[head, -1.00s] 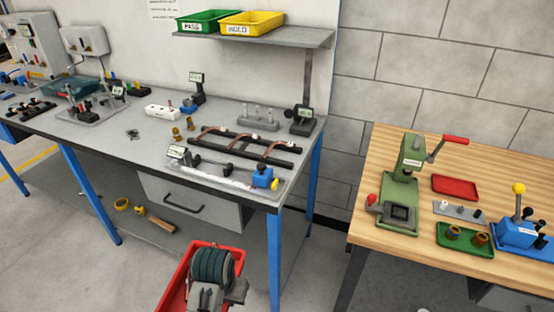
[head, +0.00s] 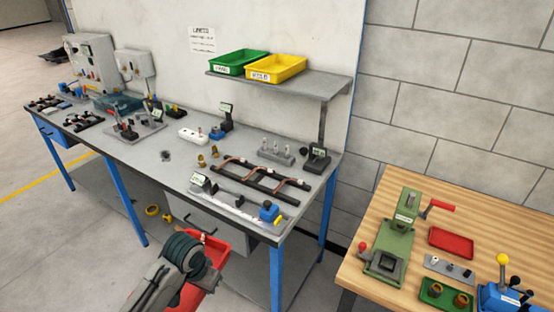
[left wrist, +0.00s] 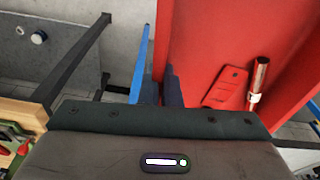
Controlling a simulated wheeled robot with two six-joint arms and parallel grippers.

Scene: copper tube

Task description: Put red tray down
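A red tray (head: 212,260) shows in the head view at bottom centre, in front of the grey bench, partly hidden behind my left arm. In the left wrist view the red tray (left wrist: 205,40) fills the right side, close up. A copper tube (left wrist: 258,82) with a pale band and a flat red tag (left wrist: 227,88) lie in it. My left gripper (left wrist: 161,84) has its dark fingers at the tray's left wall and appears shut on it; the exact contact is hard to see. My right gripper is in neither view.
The grey bench (head: 150,172) holds fixtures, meters and bent copper tubes on a black rack. Green (head: 238,64) and yellow (head: 275,69) bins sit on its shelf. The wooden table (head: 400,192) at right holds a green press (head: 392,240), a smaller red tray (head: 451,242) and a blue device.

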